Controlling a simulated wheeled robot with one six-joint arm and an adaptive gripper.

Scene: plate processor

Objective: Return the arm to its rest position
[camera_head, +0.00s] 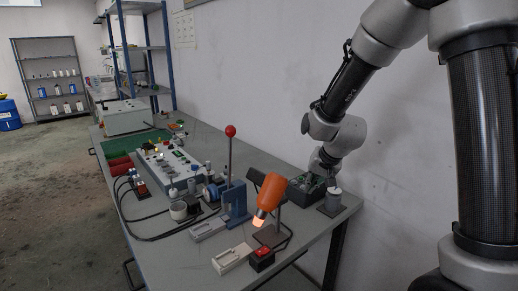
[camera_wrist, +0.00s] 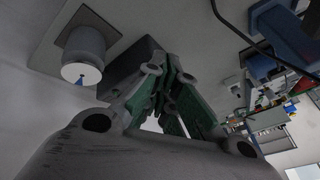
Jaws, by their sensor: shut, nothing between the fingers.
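My arm reaches down from the upper right in the head view. My gripper (camera_head: 318,180) is low over the right end of the grey workbench (camera_head: 200,262). In the wrist view the gripper's green-sided fingers (camera_wrist: 172,62) come together, shut and empty. A small grey cylinder with a white end (camera_head: 333,197) stands on a dark square base right beside the gripper. It also shows in the wrist view (camera_wrist: 84,50), apart from the fingers. A dark box (camera_head: 296,194) sits just left of the gripper and is partly hidden by it; I cannot tell whether they touch.
An orange lamp (camera_head: 268,194) and a blue press with a red-knobbed lever (camera_head: 236,200) stand left of the gripper. A control panel (camera_head: 168,160) lies farther back. The wall (camera_head: 400,150) is close behind the arm. Open floor (camera_head: 60,220) lies left of the bench.

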